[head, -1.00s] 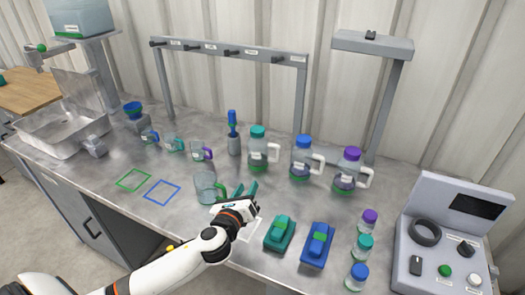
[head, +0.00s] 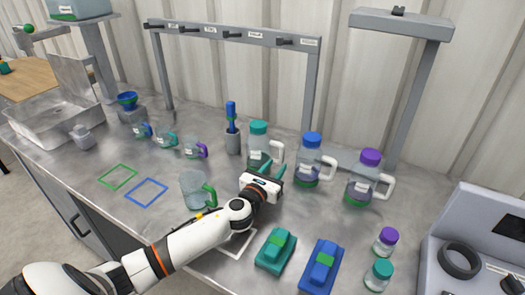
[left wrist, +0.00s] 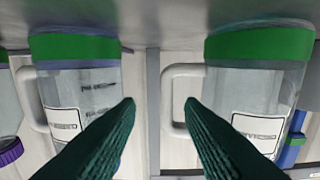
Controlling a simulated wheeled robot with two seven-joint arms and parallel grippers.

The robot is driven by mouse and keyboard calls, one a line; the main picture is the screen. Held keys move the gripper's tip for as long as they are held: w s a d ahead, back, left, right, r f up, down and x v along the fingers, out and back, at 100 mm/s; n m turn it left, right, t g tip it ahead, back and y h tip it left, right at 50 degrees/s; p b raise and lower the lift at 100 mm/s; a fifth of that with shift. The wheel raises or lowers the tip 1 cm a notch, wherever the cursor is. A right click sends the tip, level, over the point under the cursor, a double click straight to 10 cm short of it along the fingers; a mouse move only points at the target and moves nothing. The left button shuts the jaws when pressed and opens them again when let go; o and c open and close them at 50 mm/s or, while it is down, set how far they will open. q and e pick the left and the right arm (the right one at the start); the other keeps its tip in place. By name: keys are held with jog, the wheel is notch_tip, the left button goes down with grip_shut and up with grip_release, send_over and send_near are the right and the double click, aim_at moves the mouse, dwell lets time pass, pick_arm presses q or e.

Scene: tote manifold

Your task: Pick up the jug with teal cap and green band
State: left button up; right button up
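The jug with teal cap and green band (head: 258,143) stands upright at the back of the bench, its white handle on its right side. It also shows in the left wrist view (left wrist: 258,85), where the jugs appear upside down, its green band at the top and its cap out of frame. My left gripper (head: 270,165) is in front of this jug, near its handle, and hides its lower part. In the left wrist view the fingers (left wrist: 160,102) are open and empty, one overlapping the edge of the handle. My right gripper is not in view.
A blue-capped jug (head: 309,163) and a purple-capped jug (head: 364,180) stand to the right. A brush holder (head: 232,141) stands close on the left. A clear mug with green handle (head: 193,189) is beside my left forearm. Teal (head: 275,252) and blue (head: 321,267) blocks lie in front.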

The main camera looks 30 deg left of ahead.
aim_at(281, 158)
pick_arm(q)
jog(key=w, duration=0.4)
jog(key=w+a, duration=0.1)
jog(key=w, duration=0.1)
jog(key=shift+w+f, duration=0.25)
jog(key=shift+w, duration=0.05)
jog(key=shift+s, duration=0.1)
jog(key=shift+c, duration=0.4)
grip_shut()
